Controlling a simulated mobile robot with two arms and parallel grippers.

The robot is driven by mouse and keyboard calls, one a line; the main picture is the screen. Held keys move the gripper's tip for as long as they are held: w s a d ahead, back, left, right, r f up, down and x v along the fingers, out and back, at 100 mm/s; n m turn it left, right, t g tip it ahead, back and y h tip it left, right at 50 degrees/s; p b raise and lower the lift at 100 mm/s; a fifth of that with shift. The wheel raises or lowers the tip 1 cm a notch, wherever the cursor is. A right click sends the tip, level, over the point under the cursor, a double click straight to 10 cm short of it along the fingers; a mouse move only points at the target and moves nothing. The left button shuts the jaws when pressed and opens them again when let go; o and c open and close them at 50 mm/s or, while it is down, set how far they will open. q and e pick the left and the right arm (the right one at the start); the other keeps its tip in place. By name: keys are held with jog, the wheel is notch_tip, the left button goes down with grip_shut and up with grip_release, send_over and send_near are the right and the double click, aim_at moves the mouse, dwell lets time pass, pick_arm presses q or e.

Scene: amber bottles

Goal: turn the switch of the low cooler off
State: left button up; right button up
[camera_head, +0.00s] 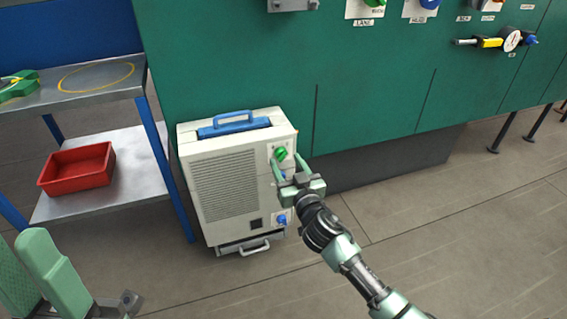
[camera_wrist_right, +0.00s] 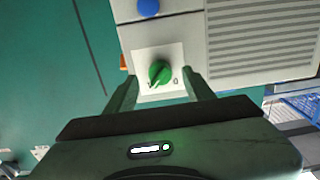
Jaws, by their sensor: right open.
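The low cooler (camera_head: 225,190) is a cream box with a grille and a blue top handle, standing on the floor against the green wall. Its green rotary switch (camera_head: 280,153) sits high on the right part of its front. In the right wrist view the switch (camera_wrist_right: 160,72) is on a white plate, with small marks beside it. Its pale pointer seems to face lower left there. My right gripper (camera_head: 285,164) is open, its fingers at either side of the switch in the picture; contact cannot be told.
A blue knob (camera_head: 282,220) is lower on the cooler's front. A shelf unit (camera_head: 110,95) with a red bin (camera_head: 77,168) stands at left. More switches are on the green wall panel (camera_head: 380,70) above. The floor (camera_head: 450,230) at right is clear.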

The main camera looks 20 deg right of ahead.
aim_at(282, 155)
jog(key=shift+w, duration=1.1)
grip_shut()
